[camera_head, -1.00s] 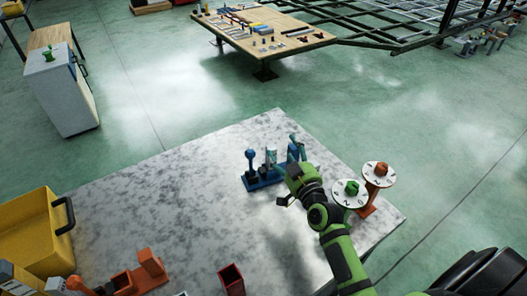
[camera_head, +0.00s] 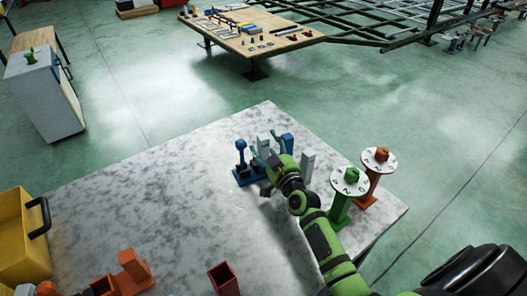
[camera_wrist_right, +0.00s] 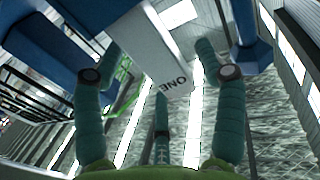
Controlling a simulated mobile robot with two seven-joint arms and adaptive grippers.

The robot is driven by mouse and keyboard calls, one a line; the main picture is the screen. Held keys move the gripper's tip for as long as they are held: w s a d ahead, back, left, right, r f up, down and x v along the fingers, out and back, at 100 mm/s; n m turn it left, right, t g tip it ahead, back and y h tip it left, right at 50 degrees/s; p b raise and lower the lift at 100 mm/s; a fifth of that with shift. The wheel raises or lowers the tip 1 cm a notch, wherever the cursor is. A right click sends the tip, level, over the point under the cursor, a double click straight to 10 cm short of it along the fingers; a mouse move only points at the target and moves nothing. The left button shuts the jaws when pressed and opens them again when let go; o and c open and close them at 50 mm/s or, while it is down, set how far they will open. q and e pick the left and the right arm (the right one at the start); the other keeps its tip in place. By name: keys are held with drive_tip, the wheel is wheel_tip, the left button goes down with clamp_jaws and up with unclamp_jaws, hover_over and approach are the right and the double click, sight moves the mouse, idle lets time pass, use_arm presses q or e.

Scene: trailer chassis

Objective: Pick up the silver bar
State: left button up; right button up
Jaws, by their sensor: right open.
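A silver bar (camera_head: 264,143) stands upright at the blue rack (camera_head: 246,178) on the grey table. I cannot tell whether a finger touches the bar. My left gripper is out of view.
Green (camera_head: 349,180) and orange (camera_head: 376,160) knobbed dial stands are close right of my right arm. A yellow bin (camera_head: 22,240), orange blocks (camera_head: 132,268) and a red open box (camera_head: 224,279) are at the front left. The table's middle left (camera_head: 150,205) is clear.

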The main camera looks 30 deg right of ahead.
drive_tip(key=shift+w+d+f, duration=0.1)
drive_tip(key=shift+w+f, duration=0.05)
drive_tip(key=shift+w, duration=0.7)
drive_tip(key=c, duration=1.3)
drive_tip(key=shift+c, duration=0.2)
